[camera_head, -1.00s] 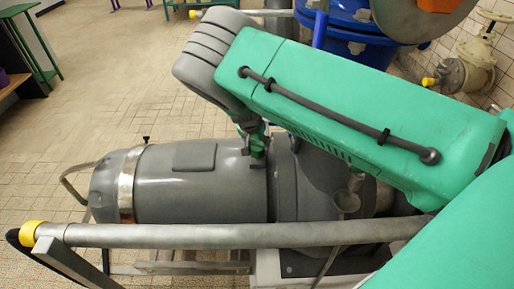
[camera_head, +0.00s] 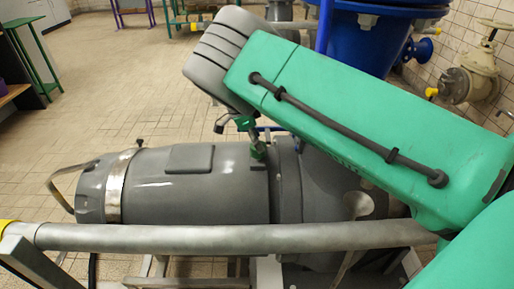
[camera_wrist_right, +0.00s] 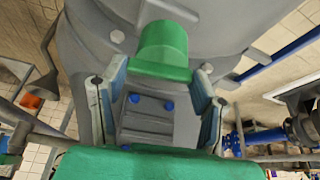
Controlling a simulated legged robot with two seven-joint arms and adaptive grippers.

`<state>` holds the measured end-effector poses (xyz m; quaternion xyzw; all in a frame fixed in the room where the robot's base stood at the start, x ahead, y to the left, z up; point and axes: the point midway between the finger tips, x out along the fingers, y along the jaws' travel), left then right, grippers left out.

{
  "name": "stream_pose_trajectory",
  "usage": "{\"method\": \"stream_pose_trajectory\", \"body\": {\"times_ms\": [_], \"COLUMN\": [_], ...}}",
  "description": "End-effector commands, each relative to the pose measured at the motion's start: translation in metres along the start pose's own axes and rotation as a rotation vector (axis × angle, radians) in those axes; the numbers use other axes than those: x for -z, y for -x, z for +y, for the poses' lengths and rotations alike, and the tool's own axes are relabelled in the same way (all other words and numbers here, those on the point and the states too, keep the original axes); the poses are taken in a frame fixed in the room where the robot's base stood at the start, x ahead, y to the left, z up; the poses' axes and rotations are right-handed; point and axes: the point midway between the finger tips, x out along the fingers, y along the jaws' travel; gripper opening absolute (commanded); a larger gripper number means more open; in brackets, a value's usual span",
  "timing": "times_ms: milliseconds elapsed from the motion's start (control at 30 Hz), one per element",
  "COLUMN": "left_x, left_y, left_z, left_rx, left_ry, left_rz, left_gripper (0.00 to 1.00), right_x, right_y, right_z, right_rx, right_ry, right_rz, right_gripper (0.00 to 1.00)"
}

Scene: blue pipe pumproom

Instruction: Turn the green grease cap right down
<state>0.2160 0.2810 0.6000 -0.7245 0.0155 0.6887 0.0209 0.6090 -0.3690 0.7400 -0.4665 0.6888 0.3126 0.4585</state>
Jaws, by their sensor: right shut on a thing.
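The green grease cap (camera_head: 258,151) stands on top of the grey motor housing (camera_head: 215,188), near its right end. In the right wrist view the cap (camera_wrist_right: 163,48) is a short green cylinder with a wider rim, between the blue-grey fingertips. My right gripper (camera_wrist_right: 162,74) is shut on the cap, with one finger on each side of its rim. In the head view this gripper (camera_head: 250,136) hangs under my green and grey forearm, close above the motor. Its exact contact with the cap is small and partly hidden there. My left gripper is not in view.
A grey handrail (camera_head: 230,237) runs across the front of the motor. A blue tank (camera_head: 365,45) stands behind my forearm, and a cream valve (camera_head: 470,75) is at the right wall. The tiled floor (camera_head: 110,90) at the left is open.

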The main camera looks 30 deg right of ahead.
Motion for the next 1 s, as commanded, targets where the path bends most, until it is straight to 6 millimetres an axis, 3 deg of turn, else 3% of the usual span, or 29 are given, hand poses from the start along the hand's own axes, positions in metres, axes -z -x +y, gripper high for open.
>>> {"method": "stream_pose_trajectory", "body": {"times_ms": [100, 500, 1000], "left_x": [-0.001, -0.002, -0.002], "left_y": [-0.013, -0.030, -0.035], "left_z": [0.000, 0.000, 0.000], "left_rx": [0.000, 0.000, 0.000], "left_ry": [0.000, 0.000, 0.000], "left_rz": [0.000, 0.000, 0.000], "left_gripper": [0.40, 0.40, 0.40], "right_x": [-0.006, -0.005, -0.004], "right_y": [-0.003, -0.001, 0.001], "right_z": [-0.001, -0.004, -0.005], "right_rx": [-0.039, -0.153, -0.198], "right_ry": [-0.097, -0.375, -0.494], "right_rz": [-0.010, -0.012, -0.012], "right_gripper": [0.25, 0.25, 0.26]}}
